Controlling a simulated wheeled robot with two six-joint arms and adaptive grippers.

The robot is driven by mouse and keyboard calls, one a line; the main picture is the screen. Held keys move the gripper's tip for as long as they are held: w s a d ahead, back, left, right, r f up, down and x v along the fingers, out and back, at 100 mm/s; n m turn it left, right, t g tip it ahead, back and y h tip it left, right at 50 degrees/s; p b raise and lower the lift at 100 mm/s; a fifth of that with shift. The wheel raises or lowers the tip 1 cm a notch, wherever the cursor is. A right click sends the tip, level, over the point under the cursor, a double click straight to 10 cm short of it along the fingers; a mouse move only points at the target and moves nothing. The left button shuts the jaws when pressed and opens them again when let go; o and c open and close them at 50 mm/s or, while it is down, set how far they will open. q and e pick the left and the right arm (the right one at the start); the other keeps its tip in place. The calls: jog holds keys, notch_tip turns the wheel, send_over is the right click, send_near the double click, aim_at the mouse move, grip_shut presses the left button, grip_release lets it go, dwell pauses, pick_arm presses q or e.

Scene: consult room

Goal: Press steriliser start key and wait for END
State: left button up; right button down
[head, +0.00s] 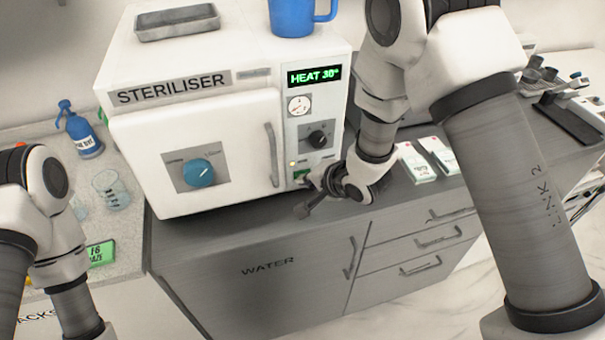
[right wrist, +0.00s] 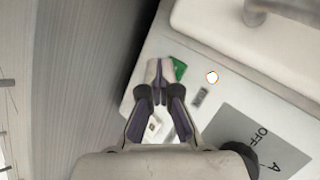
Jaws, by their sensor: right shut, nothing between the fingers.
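The white steriliser (head: 190,125) stands on the grey counter with its door shut. My right gripper (head: 312,182) is shut and empty at the panel's lower part. In the right wrist view its fingertips (right wrist: 160,74) are just beside the green key; I cannot tell whether they touch it. My left gripper is out of view.
A lit lamp (right wrist: 211,77) is above the key. A blue mug (head: 291,18) and a metal tray (head: 177,22) stand on the steriliser. A blue spray bottle (head: 80,135) and glass beakers (head: 110,190) are at left. White packets (head: 416,163) lie right of my right gripper.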

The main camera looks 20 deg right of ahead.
jog(key=shift+s, duration=0.75)
jog(key=shift+s, duration=0.15)
jog(key=shift+s+d, duration=0.1)
jog(key=shift+s, duration=2.3)
